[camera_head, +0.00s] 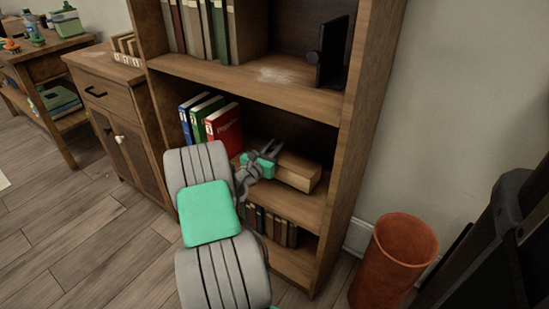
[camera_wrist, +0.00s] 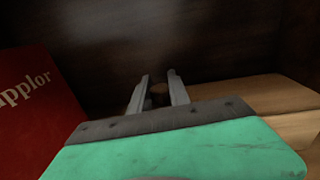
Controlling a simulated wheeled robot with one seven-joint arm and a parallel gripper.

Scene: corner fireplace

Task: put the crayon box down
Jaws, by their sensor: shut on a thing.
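My gripper (camera_head: 274,149) is inside the middle shelf of the bookcase, above a light wooden block or box (camera_head: 297,171). In the wrist view its two fingers (camera_wrist: 159,90) point toward the dark back panel. They are shut on a small, dim brownish thing, taken as the crayon box (camera_wrist: 159,94), which shows only in part between them. Its print and underside cannot be made out. In the head view the held thing is hidden by the gripper. The wooden block also shows at the right of the wrist view (camera_wrist: 270,97).
Red, green and blue binders stand left of my gripper; the red binder (camera_head: 224,130) is close (camera_wrist: 32,110). The shelf above (camera_head: 265,82) and the bookcase's right side (camera_head: 357,140) bound the space. Small books stand below. An orange bin (camera_head: 395,262) stands at the right.

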